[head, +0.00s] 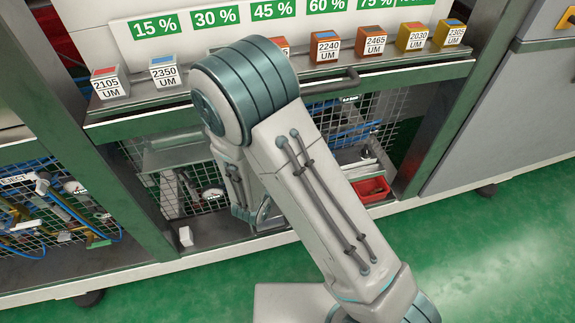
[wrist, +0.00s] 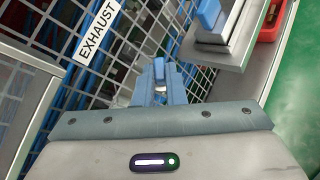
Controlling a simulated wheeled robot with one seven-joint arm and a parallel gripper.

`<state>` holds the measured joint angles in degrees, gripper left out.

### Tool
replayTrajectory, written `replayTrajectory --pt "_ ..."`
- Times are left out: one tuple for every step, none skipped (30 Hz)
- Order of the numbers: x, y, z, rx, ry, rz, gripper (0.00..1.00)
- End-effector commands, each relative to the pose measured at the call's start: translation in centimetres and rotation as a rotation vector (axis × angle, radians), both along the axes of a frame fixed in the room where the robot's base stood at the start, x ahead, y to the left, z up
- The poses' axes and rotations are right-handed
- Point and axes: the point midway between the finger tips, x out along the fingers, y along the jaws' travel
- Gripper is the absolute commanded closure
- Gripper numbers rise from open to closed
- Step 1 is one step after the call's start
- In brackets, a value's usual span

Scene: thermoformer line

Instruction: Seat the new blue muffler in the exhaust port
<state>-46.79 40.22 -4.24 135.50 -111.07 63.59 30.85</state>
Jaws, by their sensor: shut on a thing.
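In the wrist view my gripper (wrist: 160,92) has its blue-grey fingers shut on a small blue piece, the blue muffler (wrist: 159,69), with a pale metal bit below it. The muffler is mostly hidden between the fingertips. A white EXHAUST label (wrist: 97,33) is on the wire mesh to the left of the fingertips. The exhaust port itself I cannot make out; the fingers and muffler cover the area ahead. In the head view my arm covers the gripper and the muffler.
In the wrist view wire mesh (wrist: 135,30) lies close beyond the fingers, and a grey block with a blue part (wrist: 208,12) stands at upper right. In the head view a red bin (head: 372,190) sits on the lower shelf, and labelled blocks (head: 326,47) line the upper shelf.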

Motion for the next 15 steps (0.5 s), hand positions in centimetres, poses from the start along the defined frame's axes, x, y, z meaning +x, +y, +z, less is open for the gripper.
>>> replayTrajectory --pt "0.09 0.01 -0.21 0.000 0.000 0.000 1.00" --pt "0.14 0.02 -0.27 0.000 0.000 0.000 1.00" --pt "0.19 0.04 -0.35 0.000 0.000 0.000 1.00" --pt "0.23 0.05 -0.40 0.000 0.000 0.000 1.00" --pt "0.28 0.06 -0.47 0.000 0.000 0.000 1.00" --pt "0.33 0.08 -0.55 0.000 0.000 0.000 1.00" --pt "0.37 0.09 -0.61 -0.001 0.000 0.000 1.00" --pt "0.41 0.10 -0.66 -0.001 0.000 0.000 1.00" --pt "0.40 0.10 -0.56 -0.001 0.000 0.000 0.81" --pt "0.39 0.09 -0.54 -0.001 0.000 0.000 0.73" --pt "0.38 0.10 -0.54 -0.001 0.000 0.000 0.65" --pt "0.38 0.10 -0.54 -0.001 0.000 0.000 0.64" --pt "0.38 0.10 -0.54 -0.001 0.000 0.000 0.64" --pt "0.38 0.10 -0.54 -0.001 0.000 0.000 0.64" --pt "0.37 0.10 -0.53 -0.001 0.000 0.000 0.64"
